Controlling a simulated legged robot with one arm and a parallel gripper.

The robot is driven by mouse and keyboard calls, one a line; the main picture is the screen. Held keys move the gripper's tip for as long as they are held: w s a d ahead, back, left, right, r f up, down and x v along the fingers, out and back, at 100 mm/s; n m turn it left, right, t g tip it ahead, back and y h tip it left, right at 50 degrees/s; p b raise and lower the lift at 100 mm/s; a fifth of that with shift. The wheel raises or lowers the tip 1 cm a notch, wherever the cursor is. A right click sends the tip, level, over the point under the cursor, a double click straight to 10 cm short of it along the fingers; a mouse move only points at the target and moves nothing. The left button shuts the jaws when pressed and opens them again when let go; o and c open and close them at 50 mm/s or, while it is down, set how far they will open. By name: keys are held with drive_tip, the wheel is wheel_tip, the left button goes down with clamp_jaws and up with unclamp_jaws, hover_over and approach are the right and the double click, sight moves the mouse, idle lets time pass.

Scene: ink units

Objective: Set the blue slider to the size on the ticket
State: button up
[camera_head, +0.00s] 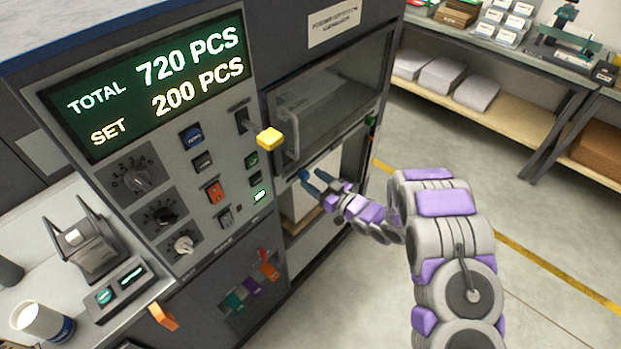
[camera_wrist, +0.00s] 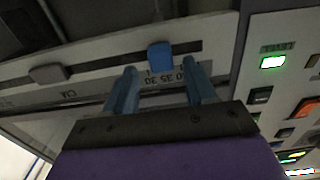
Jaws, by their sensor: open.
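The blue slider (camera_wrist: 160,56) sits in a slot on a light rail with printed numbers in the wrist view. It shows small and blue in the head view (camera_head: 304,174), at the front of the machine's lower opening. My gripper (camera_wrist: 161,72) is open, with one blue-grey finger to each side of the slider's near end; I cannot tell whether either touches it. In the head view my gripper (camera_head: 315,182) reaches to the slider from the right. The scale numbers are upside down and partly hidden. I cannot make out a ticket with a size in either view.
A grey slider (camera_wrist: 48,73) sits left on the same rail. The control panel (camera_head: 228,120) has dials, buttons and a yellow-knobbed lever (camera_head: 269,138). Its display (camera_head: 150,85) reads TOTAL 720 PCS, SET 200 PCS. The floor right of the machine is clear.

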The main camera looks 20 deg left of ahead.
sight(307, 178)
drive_tip(key=x, duration=0.3)
drive_tip(key=shift+s+a+f, duration=0.15)
drive_tip(key=shift+a, duration=0.1)
drive_tip(key=shift+d+r, duration=0.2)
drive_tip(key=shift+d, duration=0.4)
drive_tip(key=shift+c, duration=0.4)
drive_tip(key=shift+a, duration=0.2)
drive_tip(key=c, duration=0.6)
clamp_jaws()
